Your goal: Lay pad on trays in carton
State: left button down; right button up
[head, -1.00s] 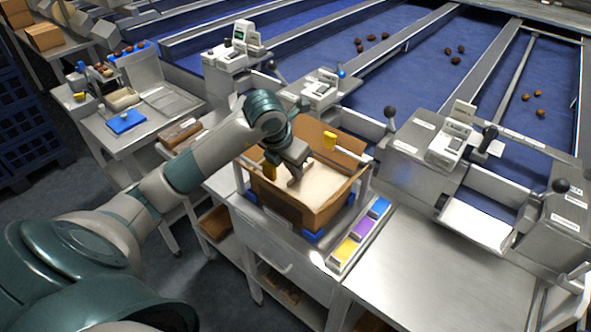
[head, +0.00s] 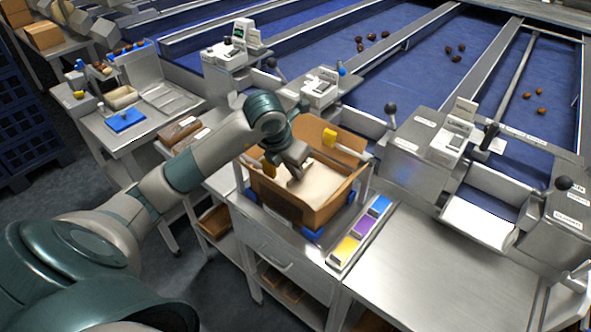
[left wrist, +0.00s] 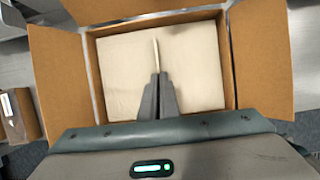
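The open carton (head: 322,217) stands on the bench in the head view, its flaps folded outward; it also shows in the left wrist view (left wrist: 262,60). A cream pad (head: 322,182) lies inside it, looking flat and filling most of the opening in the left wrist view (left wrist: 115,75). My left gripper (head: 296,177) reaches down into the carton over the pad's middle. Its fingers (left wrist: 158,80) are close together on a thin pale upright strip that appears to be part of the pad. Any trays beneath are hidden. My right gripper is not in view.
Yellow, purple and blue blocks (head: 363,227) lie in a row right of the carton. Clear steel bench top (head: 420,265) extends to the right. Machines with black knobs (head: 450,140) stand behind, before blue lanes with dates.

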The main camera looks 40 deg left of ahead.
pick_arm(q)
jog(key=shift+f+b, duration=0.4)
jog(key=shift+f, duration=0.05)
jog(key=c, duration=1.9)
grip_release()
jog(key=shift+c, duration=0.2)
jog(key=shift+o, duration=0.6)
jog(key=shift+o, duration=0.9)
jog(key=shift+r, duration=0.2)
notch_tip(320, 180, up, 12)
jog(key=p, duration=0.7)
jog(key=shift+f, duration=0.15)
